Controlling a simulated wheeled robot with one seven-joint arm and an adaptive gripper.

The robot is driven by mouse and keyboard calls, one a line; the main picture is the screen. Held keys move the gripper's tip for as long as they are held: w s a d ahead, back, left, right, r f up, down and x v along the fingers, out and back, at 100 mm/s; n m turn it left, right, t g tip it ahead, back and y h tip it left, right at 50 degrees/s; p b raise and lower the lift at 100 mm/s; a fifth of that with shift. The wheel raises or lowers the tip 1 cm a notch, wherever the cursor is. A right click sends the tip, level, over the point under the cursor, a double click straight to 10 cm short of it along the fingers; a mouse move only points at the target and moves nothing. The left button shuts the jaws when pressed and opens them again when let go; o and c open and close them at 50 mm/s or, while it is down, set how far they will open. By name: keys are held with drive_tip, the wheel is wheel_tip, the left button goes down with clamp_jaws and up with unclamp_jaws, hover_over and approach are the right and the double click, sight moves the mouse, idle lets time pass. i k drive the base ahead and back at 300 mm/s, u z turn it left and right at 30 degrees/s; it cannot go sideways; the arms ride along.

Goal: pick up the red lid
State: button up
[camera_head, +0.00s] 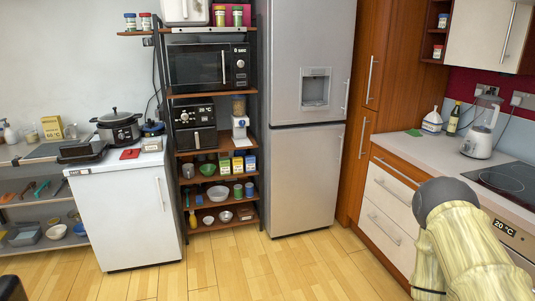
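A small flat red item (130,154), which looks like the red lid, lies on top of the low white cabinet (123,222) at the left. It is near the front edge of that top, between a black tray-like dish and a small pale box. Part of my arm shows at the lower right, a grey cap and pale patterned links, far from the red item. My gripper's fingers cannot be made out.
A slow cooker (119,128) stands just behind the red item, the black dish (82,153) to its left, and the pale box (151,144) to its right. A tall shelf unit (211,94) and a steel fridge (306,118) stand right of the cabinet. The wooden floor (235,268) is clear.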

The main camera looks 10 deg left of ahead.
sight(129, 154)
drive_tip(key=u, duration=0.45)
drive_tip(key=i, duration=1.65)
drive_tip(key=u, duration=1.1)
drive_tip(key=i, duration=1.55)
drive_tip(key=u, duration=0.45)
